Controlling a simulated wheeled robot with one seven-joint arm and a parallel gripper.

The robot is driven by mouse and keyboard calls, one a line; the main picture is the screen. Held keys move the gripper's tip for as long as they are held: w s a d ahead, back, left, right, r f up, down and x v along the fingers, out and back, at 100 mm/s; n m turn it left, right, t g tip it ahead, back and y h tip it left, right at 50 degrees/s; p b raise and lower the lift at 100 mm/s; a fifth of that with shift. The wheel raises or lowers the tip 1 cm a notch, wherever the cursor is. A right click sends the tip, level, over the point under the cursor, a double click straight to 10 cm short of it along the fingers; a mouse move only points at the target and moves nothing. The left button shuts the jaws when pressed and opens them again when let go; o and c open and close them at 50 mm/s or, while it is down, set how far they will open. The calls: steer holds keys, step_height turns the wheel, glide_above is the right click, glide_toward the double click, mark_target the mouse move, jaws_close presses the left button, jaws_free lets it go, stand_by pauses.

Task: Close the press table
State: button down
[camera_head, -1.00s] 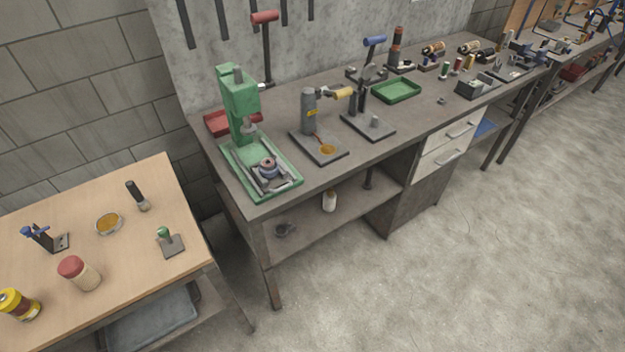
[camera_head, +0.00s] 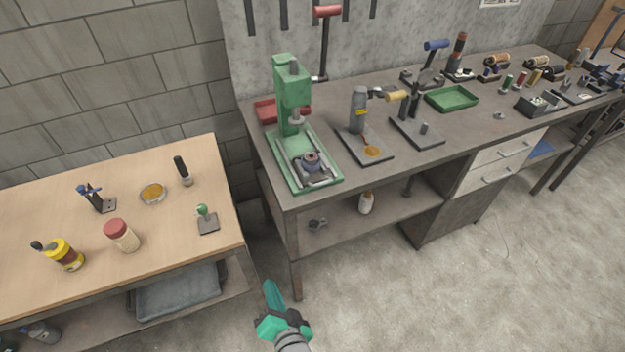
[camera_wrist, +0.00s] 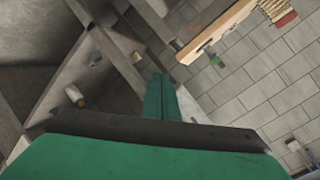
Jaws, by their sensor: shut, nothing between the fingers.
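The green press (camera_head: 291,92) stands at the left end of the grey workbench. Its press table (camera_head: 304,163), with rails and a round dark part, sits on the green base (camera_head: 277,166) and projects in front of the column. My gripper (camera_head: 271,290) shows at the bottom of the head view, over the floor, below and in front of the bench, well apart from the press. In the wrist view the green fingers (camera_wrist: 161,98) are together with nothing between them. The press cannot be made out in the wrist view.
A wooden table (camera_head: 190,238) with jars and small tools stands left of the workbench (camera_head: 310,201). A shelf below holds a white bottle (camera_head: 366,202). The floor at right is clear.

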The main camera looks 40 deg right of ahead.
steer(key=w+d+r+m, duration=0.35)
steer(key=w+d, duration=0.25)
steer(key=d, duration=0.2)
steer(key=m+g, duration=0.2)
steer(key=m, duration=0.2)
glide_toward(308, 176)
steer(key=shift+y, duration=0.3)
steer(key=x, duration=0.6)
steer(key=shift+s+d, duration=0.1)
steer(key=shift+d, duration=0.05)
steer(key=w+d, duration=0.1)
steer(key=w, duration=0.3)
steer(key=w+d, duration=0.1)
steer(key=w, duration=0.3)
steer(key=w+d, duration=0.1)
steer(key=w, duration=0.3)
steer(key=shift+w, duration=0.1)
steer(key=shift+w+r, duration=0.1)
steer(key=shift+w, duration=0.15)
steer(key=shift+w+a, duration=0.1)
